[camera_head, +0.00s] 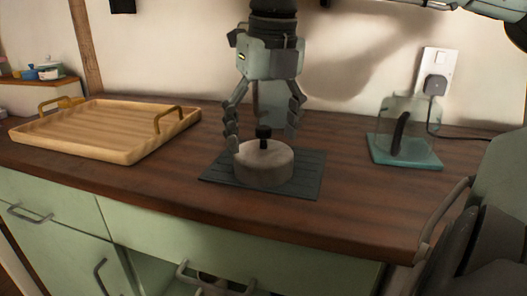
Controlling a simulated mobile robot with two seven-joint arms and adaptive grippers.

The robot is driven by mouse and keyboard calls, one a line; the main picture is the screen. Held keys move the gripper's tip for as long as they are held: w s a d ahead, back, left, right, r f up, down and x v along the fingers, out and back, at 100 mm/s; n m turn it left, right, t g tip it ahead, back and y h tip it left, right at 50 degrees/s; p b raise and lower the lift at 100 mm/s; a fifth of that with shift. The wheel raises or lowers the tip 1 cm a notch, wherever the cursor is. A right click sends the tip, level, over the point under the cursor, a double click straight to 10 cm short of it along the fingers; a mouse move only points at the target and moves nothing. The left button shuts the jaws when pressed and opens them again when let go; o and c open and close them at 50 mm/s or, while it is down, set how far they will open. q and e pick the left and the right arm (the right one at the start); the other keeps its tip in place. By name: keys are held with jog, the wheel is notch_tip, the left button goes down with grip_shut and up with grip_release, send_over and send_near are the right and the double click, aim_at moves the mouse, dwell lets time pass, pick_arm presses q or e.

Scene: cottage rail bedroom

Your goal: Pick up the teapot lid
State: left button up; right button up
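A pale round lid-like piece (263,165) with a dark upright knob (263,137) sits on a dark slatted mat (308,183) near the middle of the wooden counter. I take it for the teapot lid. No separate teapot body is clear to me.
A wooden tray (104,149) with brass handles stands left on the counter (225,212). A clear cover (421,119) with a dark curved part inside stands on a teal base (380,153) at right. A wall socket (438,68) with a plug and cord is behind it.

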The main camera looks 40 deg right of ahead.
jog(key=shift+s, duration=0.1)
jog(key=c, duration=1.7)
jog(key=shift+a+f, duration=0.1)
jog(key=shift+f, duration=0.05)
